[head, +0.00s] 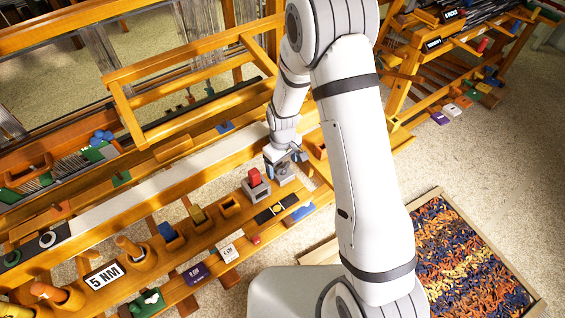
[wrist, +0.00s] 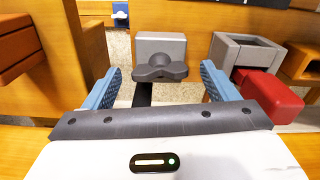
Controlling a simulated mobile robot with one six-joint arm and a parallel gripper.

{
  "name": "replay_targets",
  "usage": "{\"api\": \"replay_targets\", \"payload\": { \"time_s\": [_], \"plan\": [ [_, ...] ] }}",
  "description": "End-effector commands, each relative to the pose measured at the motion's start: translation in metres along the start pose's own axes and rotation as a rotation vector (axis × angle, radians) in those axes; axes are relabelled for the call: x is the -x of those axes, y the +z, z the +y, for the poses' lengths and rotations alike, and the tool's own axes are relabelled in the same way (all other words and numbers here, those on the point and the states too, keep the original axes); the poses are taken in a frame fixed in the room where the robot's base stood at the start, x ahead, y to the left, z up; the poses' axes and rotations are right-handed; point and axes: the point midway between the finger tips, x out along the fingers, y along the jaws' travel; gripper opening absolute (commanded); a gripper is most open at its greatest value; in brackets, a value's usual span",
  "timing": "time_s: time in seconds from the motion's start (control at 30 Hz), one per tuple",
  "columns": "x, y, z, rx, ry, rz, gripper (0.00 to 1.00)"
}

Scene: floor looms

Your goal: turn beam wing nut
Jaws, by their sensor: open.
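The wing nut (wrist: 160,68) is dark grey with two rounded wings and sits in front of a light grey block (wrist: 172,42) in the wrist view. Its wings spread left and right. My gripper (wrist: 162,86) is open, with one blue finger on each side of the wing nut and a visible gap to both wings. In the head view my gripper (head: 284,156) is low over the wooden loom beam, and I cannot make out the wing nut there.
Close right in the wrist view are a hollow grey box (wrist: 231,58) and a red block (wrist: 268,95). In the head view, a tool rail with a 5 NM sign (head: 104,275) runs left of my gripper. A bin of coloured pieces (head: 470,265) stands at lower right.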

Motion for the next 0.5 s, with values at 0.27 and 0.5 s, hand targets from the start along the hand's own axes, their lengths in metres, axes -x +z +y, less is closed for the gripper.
{"api": "replay_targets", "payload": {
  "time_s": [0.27,0.5],
  "plan": [
    [-0.0005,0.0,0.0,0.0,0.0,0.0,0.76],
    [-0.0004,0.0001,0.0,0.0,0.0,0.0,0.56]
  ]
}}
